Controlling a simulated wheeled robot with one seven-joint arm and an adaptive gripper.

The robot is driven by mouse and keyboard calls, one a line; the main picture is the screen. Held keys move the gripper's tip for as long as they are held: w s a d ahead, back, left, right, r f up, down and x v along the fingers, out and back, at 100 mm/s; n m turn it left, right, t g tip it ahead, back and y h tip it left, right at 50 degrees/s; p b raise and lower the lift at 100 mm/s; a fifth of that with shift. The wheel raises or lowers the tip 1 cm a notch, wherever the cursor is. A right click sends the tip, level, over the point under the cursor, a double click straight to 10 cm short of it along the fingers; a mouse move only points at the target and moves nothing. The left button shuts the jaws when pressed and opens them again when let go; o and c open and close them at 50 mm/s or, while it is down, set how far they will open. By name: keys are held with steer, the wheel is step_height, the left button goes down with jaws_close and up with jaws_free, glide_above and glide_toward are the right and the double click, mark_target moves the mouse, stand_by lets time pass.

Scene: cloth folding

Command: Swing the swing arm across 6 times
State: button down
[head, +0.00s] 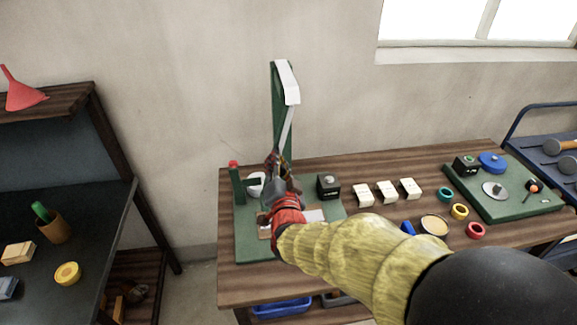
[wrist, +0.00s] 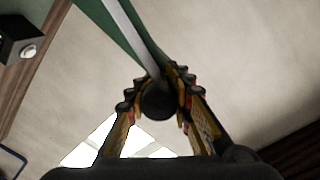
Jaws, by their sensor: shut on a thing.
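A green stand (head: 273,110) rises from a green base plate (head: 250,248) at the left of the wooden table. A pale metal swing arm (head: 286,130) hangs down from a white cover (head: 287,82) at the stand's top. My gripper (head: 278,172) is at the lower end of the swing arm. In the wrist view, my gripper (wrist: 160,88) is shut on a dark round knob (wrist: 158,104) at the end of the swing arm (wrist: 134,38). My arm hides part of the base plate.
A green post with a red top (head: 234,170) stands left of my gripper. A black box with a button (head: 328,186) stands to its right. White blocks (head: 387,193), coloured rings (head: 460,211) and a second green board (head: 515,205) lie further right.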

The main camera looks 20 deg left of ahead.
steer(key=shift+s+a+r+m, duration=0.1)
steer(key=shift+s+a+m, duration=0.2)
steer(key=shift+a, duration=0.1)
steer(key=c, duration=1.5)
jaws_free()
steer(key=v, duration=1.2)
